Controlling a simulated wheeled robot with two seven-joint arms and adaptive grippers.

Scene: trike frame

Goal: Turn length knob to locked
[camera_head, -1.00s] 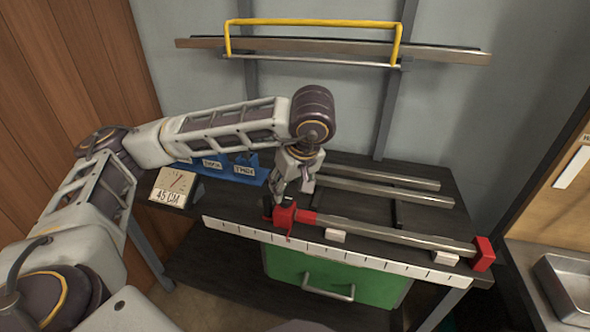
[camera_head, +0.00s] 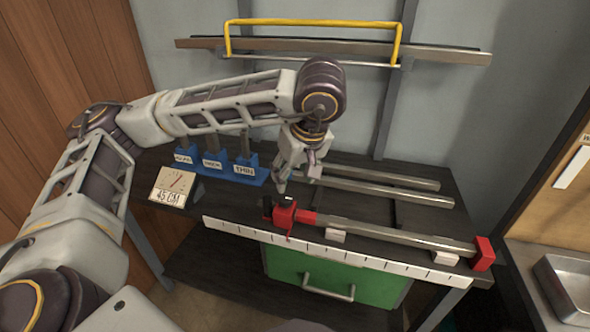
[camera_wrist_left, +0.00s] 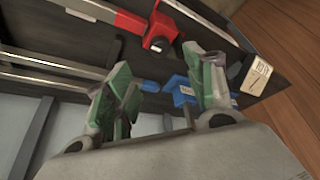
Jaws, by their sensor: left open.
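The length knob appears to be the dark part on the red clamp block (camera_head: 286,212) at the left end of a metal bar (camera_head: 395,234). In the left wrist view the red block (camera_wrist_left: 162,28) has a dark round knob (camera_wrist_left: 160,44) on its face. My left gripper (camera_head: 293,185) is open and empty above and just behind the red block, apart from it. Its two green-padded fingers (camera_wrist_left: 165,85) show spread in the left wrist view. The knob's lock marking is too small to read. My right gripper is in no view.
A white scale strip (camera_head: 335,256) runs along the bench's front edge. A card reading 45 CM (camera_head: 172,187) and a blue labelled rack (camera_head: 222,168) stand at left. Two more metal bars (camera_head: 385,187) lie behind. A red end block (camera_head: 484,254) closes the bar at right.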

